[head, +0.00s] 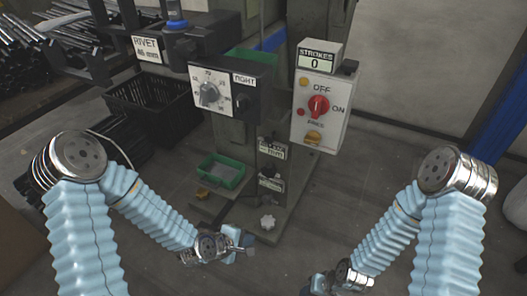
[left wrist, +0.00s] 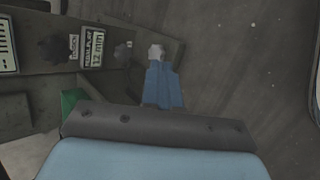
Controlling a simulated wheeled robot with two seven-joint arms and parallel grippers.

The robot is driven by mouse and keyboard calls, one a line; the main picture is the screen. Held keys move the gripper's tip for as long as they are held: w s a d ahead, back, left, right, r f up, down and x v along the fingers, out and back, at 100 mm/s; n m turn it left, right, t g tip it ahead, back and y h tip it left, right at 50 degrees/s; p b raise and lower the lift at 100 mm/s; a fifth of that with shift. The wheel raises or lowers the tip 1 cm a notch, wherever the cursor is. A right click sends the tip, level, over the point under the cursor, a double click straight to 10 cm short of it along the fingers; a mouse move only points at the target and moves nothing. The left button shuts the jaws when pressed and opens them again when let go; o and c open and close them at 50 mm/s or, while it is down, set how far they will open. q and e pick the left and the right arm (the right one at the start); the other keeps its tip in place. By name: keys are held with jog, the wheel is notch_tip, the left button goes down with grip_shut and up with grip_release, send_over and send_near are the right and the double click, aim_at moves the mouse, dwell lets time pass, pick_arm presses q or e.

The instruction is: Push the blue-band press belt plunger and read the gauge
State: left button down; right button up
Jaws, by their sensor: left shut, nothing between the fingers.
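The press stands in the middle of the head view, with a grey base (head: 250,225) and a pale star-shaped knob (head: 267,222) low at its front. My left gripper (head: 243,249) is shut and empty, just left of and below that knob. In the left wrist view the blue fingers (left wrist: 161,85) are together, and the pale knob (left wrist: 155,52) shows just beyond their tips. My right gripper (head: 312,287) is partly cut off at the bottom edge.
A switch box (head: 320,113) has a red OFF/ON knob, under a STROKES counter (head: 317,59) reading 0. A green tray (head: 222,172), a black crate (head: 150,105) and a RIVET sign (head: 147,48) are nearby. The right floor is clear.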

aim_at(268, 140)
pick_arm(q)
jog(key=w+a+r+n+t+b, duration=0.1)
jog(key=w+r+n+t, duration=0.3)
jog(key=r+n, duration=0.5)
jog(key=w+a+r+n+t+b, duration=0.1)
jog(key=w+r+n+t+b, duration=0.2)
jog(key=r+n, duration=0.5)
jog(key=w+r+t, duration=0.1)
jog(key=t, duration=0.1)
jog(key=shift+w+n+t+h, duration=0.15)
jog(key=shift+n+t+h, duration=0.15)
jog(key=shift+n+h, duration=0.1)
jog(key=shift+w+r, duration=0.1)
jog(key=shift+w, duration=0.05)
jog(key=x, duration=1.3)
jog(key=shift+w+d+b, duration=0.2)
jog(key=shift+w+b, duration=0.1)
jog(key=shift+w, duration=0.05)
